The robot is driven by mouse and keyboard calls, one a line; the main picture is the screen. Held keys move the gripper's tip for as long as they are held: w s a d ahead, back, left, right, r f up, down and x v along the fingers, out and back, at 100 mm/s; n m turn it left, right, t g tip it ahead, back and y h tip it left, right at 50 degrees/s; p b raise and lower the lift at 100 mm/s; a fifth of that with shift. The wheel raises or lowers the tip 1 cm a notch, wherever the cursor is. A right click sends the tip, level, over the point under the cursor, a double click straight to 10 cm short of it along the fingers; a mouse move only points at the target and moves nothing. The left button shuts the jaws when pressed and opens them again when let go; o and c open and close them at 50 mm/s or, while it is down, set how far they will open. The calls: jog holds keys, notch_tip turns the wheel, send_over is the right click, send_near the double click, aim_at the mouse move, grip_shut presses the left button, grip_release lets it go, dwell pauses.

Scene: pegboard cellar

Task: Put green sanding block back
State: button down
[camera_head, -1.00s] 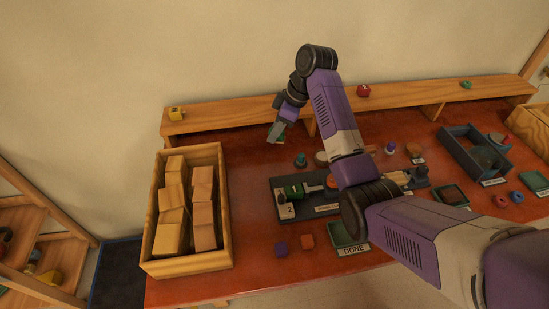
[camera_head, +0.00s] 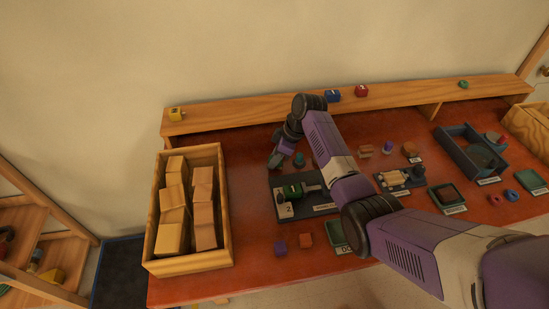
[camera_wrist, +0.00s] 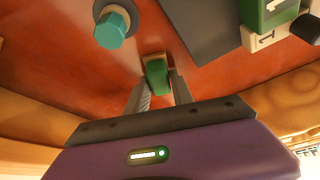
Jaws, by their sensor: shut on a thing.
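The green sanding block (camera_wrist: 157,76) is between the two fingers of my gripper (camera_wrist: 158,92), which is shut on it. A small pale wooden part shows at the block's far end in the wrist view. In the head view my gripper (camera_head: 274,161) is low over the red tabletop, right of the wooden crate and in front of the shelf. The block is hardly visible there, and I cannot tell whether it touches the table. A teal knob (camera_wrist: 112,27) stands close by on the table; it also shows in the head view (camera_head: 299,160).
A dark board (camera_head: 292,211) holds a green piece marked 1 (camera_head: 291,190). A wooden crate (camera_head: 225,225) of blocks stands at left. The raised shelf (camera_head: 235,113) bears small coloured pieces.

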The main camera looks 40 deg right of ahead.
jog(key=shift+f, duration=0.1)
jog(key=c, duration=1.1)
grip_release()
jog(key=b+v, duration=0.1)
jog(key=v, duration=1.1)
